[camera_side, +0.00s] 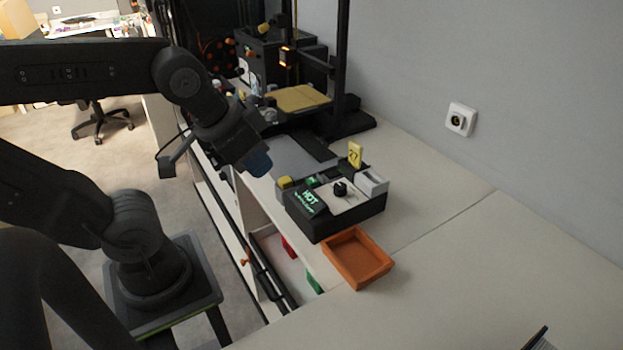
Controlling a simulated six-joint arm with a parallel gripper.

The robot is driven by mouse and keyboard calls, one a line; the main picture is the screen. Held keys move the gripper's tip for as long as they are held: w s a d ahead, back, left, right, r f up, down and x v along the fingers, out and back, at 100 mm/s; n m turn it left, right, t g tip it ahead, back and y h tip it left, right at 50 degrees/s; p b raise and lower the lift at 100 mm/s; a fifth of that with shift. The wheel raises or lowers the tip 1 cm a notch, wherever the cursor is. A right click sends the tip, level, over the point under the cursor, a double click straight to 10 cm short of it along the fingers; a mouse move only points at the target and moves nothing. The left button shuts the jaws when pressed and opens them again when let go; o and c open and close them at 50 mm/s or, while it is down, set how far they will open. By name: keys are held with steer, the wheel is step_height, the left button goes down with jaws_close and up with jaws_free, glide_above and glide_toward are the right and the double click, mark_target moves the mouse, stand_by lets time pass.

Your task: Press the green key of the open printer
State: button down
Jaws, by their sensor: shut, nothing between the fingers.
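The open-frame printer (343,70) stands at the back of the counter, with a tan bed plate (298,98). In front of it is a black control box (330,222) with a lit display (309,198) reading "HOT", a black knob (341,188) on a pale panel, and a small green key (312,181) behind the display. My gripper (258,164) is shut and empty, with its bluish end pointing down. In the picture it is up and left of the green key, apart from it. Its fingertips are small and dark.
An orange tray (357,257) sits in front of the control box. A yellow tag (355,154) stands behind it, and a small yellow item (284,183) is at its left. An open drawer (270,243) lies below the counter edge.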

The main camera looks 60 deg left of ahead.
stand_by(0.4)
steer(key=w+a+r+m+t+y, duration=0.25)
steer(key=w+a+m+y, duration=0.2)
steer(key=w+a, duration=0.25)
steer(key=m+h, duration=0.8)
steer(key=m, duration=1.8)
glide_above(310, 179)
steer(key=shift+t+y, duration=0.25)
steer(key=shift+w+f, duration=0.1)
steer(key=shift+f, duration=2.55)
steer(key=shift+f, duration=4.4)
steer(key=shift+f, duration=0.1)
